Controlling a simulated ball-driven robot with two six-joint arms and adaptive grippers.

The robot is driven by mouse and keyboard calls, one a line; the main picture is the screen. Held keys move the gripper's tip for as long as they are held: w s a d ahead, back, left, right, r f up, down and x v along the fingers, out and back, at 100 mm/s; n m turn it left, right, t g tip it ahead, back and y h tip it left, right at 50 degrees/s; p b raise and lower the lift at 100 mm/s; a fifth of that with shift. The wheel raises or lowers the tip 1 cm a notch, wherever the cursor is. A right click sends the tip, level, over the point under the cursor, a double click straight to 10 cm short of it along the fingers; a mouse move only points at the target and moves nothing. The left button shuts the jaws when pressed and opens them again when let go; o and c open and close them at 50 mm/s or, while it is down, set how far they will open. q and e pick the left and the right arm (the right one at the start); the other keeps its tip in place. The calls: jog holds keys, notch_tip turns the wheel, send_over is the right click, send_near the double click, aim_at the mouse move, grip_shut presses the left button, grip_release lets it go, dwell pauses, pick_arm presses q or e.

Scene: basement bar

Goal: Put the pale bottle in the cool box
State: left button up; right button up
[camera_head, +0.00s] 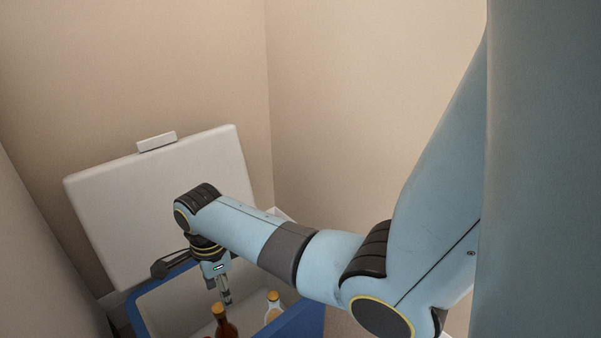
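The cool box (309,322) is blue with a pale inside, and its white lid (150,205) stands open at the back. My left gripper is not in view.
A brown bottle (225,326) with an orange-yellow cap is in the box just below my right gripper's fingertips. Walls close in behind the lid and on the left. My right arm covers the area to the right of the box.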

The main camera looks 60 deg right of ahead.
jog(key=s+r+n+t, duration=0.1)
jog(key=s+r+n, duration=0.2)
jog(key=s+n, duration=0.8)
jog(key=s+r+n+t, duration=0.1)
jog(key=s+r+n, duration=0.2)
jog(key=s+n, duration=0.9)
jog(key=s+a, duration=0.1)
jog(key=s, duration=0.2)
jog(key=shift+s+r+n, duration=0.15)
jog(key=shift+r+n, duration=0.15)
